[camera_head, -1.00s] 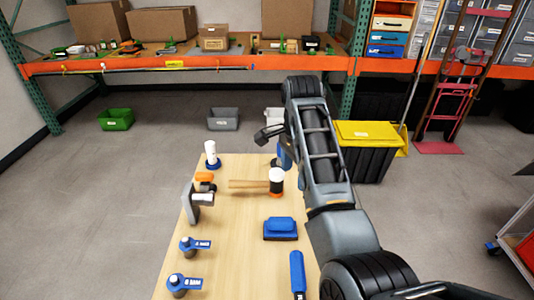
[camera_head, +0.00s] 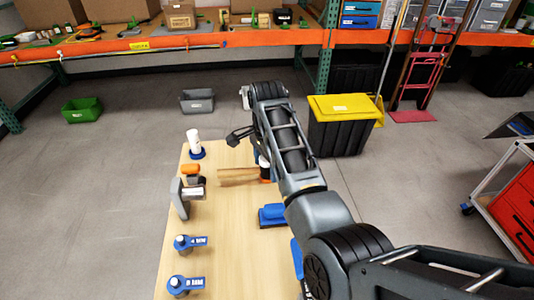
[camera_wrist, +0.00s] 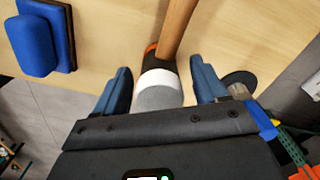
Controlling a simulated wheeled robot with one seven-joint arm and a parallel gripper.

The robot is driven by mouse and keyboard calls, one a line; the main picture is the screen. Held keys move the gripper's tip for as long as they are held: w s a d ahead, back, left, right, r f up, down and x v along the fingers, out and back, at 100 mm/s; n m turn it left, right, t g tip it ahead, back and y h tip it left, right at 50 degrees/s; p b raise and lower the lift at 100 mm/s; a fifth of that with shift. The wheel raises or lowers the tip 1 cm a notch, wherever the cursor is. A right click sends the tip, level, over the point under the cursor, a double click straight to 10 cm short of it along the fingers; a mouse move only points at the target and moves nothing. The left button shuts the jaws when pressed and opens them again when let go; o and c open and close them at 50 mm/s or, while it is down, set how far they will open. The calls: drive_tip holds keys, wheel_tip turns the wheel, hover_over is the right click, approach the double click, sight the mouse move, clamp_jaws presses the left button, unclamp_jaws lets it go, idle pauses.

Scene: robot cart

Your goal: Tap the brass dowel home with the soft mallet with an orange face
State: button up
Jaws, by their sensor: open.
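The mallet has a wooden handle (camera_head: 237,177) pointing left on the table. Its head (camera_head: 263,163) is partly hidden behind my arm. In the wrist view the mallet head (camera_wrist: 158,92) shows a pale grey-white face toward me and an orange part behind it. My gripper (camera_wrist: 160,66) is open, with one blue finger on each side of the head in the picture and gaps beside it. Whether the fingers are down at the head's height, I cannot tell. In the head view the gripper is mostly hidden by my arm. I cannot make out a brass dowel.
On the wooden table (camera_head: 222,235) stand a white bottle on a blue base (camera_head: 195,146), a grey hammer-like tool (camera_head: 182,200), two blue-tagged pieces (camera_head: 188,242) and a blue block (camera_head: 271,214). A black bin with a yellow lid (camera_head: 340,130) stands beyond.

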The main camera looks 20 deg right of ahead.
drive_tip(key=shift+f, duration=0.45)
drive_tip(key=c, duration=1.2)
drive_tip(key=o, duration=0.9)
drive_tip(key=shift+r, duration=0.1)
drive_tip(key=shift+r+p, duration=1.45)
drive_tip(key=shift+p, duration=0.3)
